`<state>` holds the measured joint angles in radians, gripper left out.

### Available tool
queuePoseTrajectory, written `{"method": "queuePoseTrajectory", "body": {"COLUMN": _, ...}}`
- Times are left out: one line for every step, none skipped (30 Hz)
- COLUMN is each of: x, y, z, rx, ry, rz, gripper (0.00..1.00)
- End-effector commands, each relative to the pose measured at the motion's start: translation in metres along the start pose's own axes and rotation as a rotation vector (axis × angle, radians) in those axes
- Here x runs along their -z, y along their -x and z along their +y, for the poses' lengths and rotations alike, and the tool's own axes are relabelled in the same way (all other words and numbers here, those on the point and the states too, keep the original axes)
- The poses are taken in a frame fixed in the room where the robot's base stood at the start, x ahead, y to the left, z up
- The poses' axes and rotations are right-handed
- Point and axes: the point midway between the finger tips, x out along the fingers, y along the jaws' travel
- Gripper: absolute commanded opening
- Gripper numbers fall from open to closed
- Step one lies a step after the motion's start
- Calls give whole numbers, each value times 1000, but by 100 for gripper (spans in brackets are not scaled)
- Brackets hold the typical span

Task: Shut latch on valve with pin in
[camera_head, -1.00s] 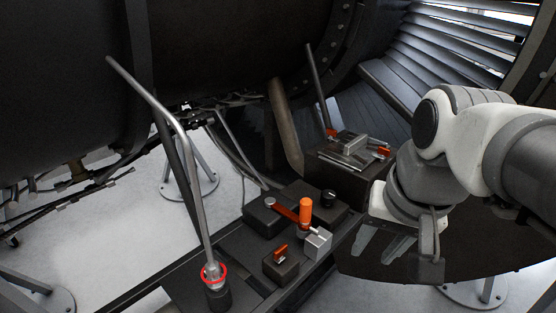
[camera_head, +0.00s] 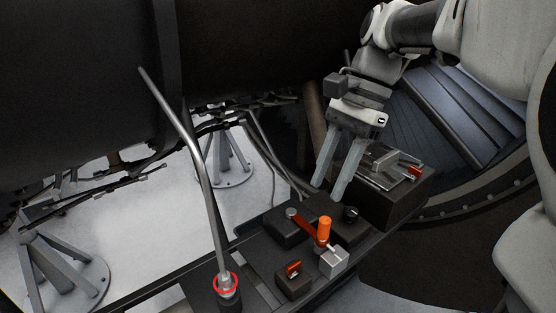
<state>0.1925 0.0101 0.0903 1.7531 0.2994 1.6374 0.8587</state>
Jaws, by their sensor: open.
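My gripper (camera_head: 328,191) points down with its fingers apart and nothing between them. It appears above or behind the dark bench fittings; its height over them is hard to judge. Below it is a red lever arm (camera_head: 304,227) with an upright orange handle (camera_head: 324,230) and a light grey block (camera_head: 333,261) at its near end. A small dark block with a red tab (camera_head: 293,269) stands in front. Behind right, a dark box carries a grey metal latch-like plate (camera_head: 384,168) and a red tab (camera_head: 415,172). Which part is the valve's latch or pin is unclear.
A long bent grey bar (camera_head: 199,166) rises from a red-ringed socket (camera_head: 228,285) at front left. A black knob (camera_head: 350,214) sits right of the lever. The large dark engine casing (camera_head: 80,80) overhangs the left. Pale floor shows beyond the bench.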

Motion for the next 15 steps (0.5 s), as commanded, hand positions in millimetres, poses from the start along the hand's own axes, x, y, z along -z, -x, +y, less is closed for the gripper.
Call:
{"method": "queuePoseTrajectory", "body": {"x": 0, "y": -8, "z": 0, "rx": -1, "ry": 1, "rz": 0, "gripper": 41}}
{"method": "queuePoseTrajectory", "body": {"x": 0, "y": -13, "z": 1, "rx": -3, "ry": 1, "rz": -1, "gripper": 41}}
{"method": "queuePoseTrajectory", "body": {"x": 0, "y": -20, "z": 1, "rx": -2, "ry": 1, "rz": 0, "gripper": 41}}
{"method": "queuePoseTrajectory", "body": {"x": 0, "y": -26, "z": 1, "rx": -3, "ry": 1, "rz": -1, "gripper": 41}}
{"method": "queuePoseTrajectory", "body": {"x": 0, "y": -32, "z": 1, "rx": -3, "ry": 2, "rz": -1, "gripper": 41}}
{"method": "queuePoseTrajectory", "body": {"x": 0, "y": -41, "z": 1, "rx": -3, "ry": 2, "rz": -1, "gripper": 41}}
{"method": "queuePoseTrajectory", "body": {"x": 0, "y": -48, "z": 1, "rx": -4, "ry": 2, "rz": -1, "gripper": 41}}
{"method": "queuePoseTrajectory", "body": {"x": 0, "y": -54, "z": 1, "rx": -3, "ry": 3, "rz": 0, "gripper": 41}}
{"method": "queuePoseTrajectory", "body": {"x": 0, "y": -63, "z": 1, "rx": -4, "ry": 3, "rz": 0, "gripper": 41}}
{"method": "queuePoseTrajectory", "body": {"x": 0, "y": -70, "z": 1, "rx": -4, "ry": 3, "rz": 0, "gripper": 41}}
{"method": "queuePoseTrajectory", "body": {"x": 0, "y": -76, "z": 1, "rx": -3, "ry": 3, "rz": 0, "gripper": 41}}
{"method": "queuePoseTrajectory", "body": {"x": 0, "y": -85, "z": 1, "rx": -4, "ry": 3, "rz": 0, "gripper": 41}}
{"method": "queuePoseTrajectory", "body": {"x": 0, "y": -92, "z": 1, "rx": -3, "ry": 3, "rz": 0, "gripper": 41}}
{"method": "queuePoseTrajectory", "body": {"x": 0, "y": -99, "z": 1, "rx": -4, "ry": 3, "rz": -1, "gripper": 41}}
{"method": "queuePoseTrajectory", "body": {"x": 0, "y": -107, "z": 1, "rx": -4, "ry": 3, "rz": -1, "gripper": 41}}
